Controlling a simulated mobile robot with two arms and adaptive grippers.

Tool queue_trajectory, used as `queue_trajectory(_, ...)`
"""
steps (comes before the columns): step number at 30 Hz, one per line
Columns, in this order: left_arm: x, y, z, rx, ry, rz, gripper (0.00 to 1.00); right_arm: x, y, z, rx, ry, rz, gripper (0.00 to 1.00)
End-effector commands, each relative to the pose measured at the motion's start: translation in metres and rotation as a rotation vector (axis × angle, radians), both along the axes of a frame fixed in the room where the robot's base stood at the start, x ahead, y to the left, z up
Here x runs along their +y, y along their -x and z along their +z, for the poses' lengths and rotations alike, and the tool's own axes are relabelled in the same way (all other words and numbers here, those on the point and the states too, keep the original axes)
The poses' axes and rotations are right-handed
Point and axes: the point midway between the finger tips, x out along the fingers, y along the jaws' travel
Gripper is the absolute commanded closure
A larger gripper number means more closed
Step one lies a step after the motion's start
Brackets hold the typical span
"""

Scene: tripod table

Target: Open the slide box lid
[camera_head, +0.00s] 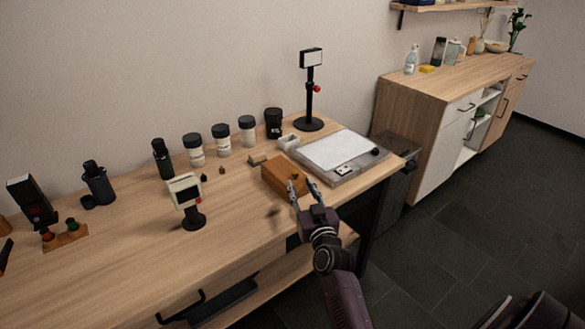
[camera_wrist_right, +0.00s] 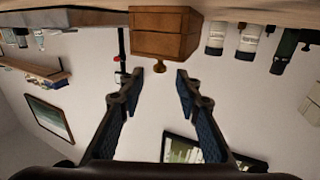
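The slide box is a small brown wooden box (camera_head: 284,174) near the front edge of the table, left of the grey tray. In the right wrist view the box (camera_wrist_right: 165,36) appears upside down, with a seam across its face and a small round knob (camera_wrist_right: 159,67). My right gripper (camera_head: 301,186) is at the box's near side. Its fingers are open, and in the wrist view the fingertips (camera_wrist_right: 160,76) lie on either side of the knob, with gaps showing. Nothing is held. My left gripper is out of view.
A grey tray with a white panel (camera_head: 333,151) stands close right of the box. A black stand (camera_head: 310,95) is behind it. Several dark-lidded jars (camera_head: 221,138) line the wall. A small display on a stand (camera_head: 186,194) is at the left. Front tabletop is mostly clear.

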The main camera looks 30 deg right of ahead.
Motion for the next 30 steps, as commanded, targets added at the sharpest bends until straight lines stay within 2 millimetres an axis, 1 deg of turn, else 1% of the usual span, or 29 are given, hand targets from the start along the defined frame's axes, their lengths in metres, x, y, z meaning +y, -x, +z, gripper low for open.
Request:
queue_trajectory(1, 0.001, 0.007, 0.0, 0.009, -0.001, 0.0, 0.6, -0.002, -0.007, 0.001, -0.002, 0.001, 0.0, 0.69)
queue_trajectory(7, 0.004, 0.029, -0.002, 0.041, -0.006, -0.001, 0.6, -0.013, -0.037, 0.001, -0.002, 0.001, 0.0, 0.69)
queue_trajectory(9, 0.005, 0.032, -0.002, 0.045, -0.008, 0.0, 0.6, -0.016, -0.047, 0.001, -0.002, 0.002, 0.0, 0.69)
queue_trajectory(13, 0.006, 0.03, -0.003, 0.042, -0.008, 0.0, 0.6, -0.02, -0.06, 0.0, -0.001, 0.0, 0.001, 0.69)
queue_trajectory(16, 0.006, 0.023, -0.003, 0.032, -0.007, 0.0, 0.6, -0.022, -0.066, 0.0, 0.0, 0.001, 0.0, 0.69)
queue_trajectory(21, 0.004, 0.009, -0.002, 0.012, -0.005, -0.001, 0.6, -0.022, -0.068, 0.0, -0.001, 0.001, 0.0, 0.69)
queue_trajectory(25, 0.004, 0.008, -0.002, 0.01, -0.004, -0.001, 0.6, -0.022, -0.068, 0.0, 0.0, 0.001, 0.0, 0.69)
queue_trajectory(26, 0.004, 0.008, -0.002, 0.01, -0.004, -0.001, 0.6, -0.022, -0.068, 0.0, 0.0, 0.001, 0.0, 0.71)
queue_trajectory(30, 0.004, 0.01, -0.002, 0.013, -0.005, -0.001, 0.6, -0.022, -0.068, 0.0, 0.0, 0.001, 0.0, 0.86)
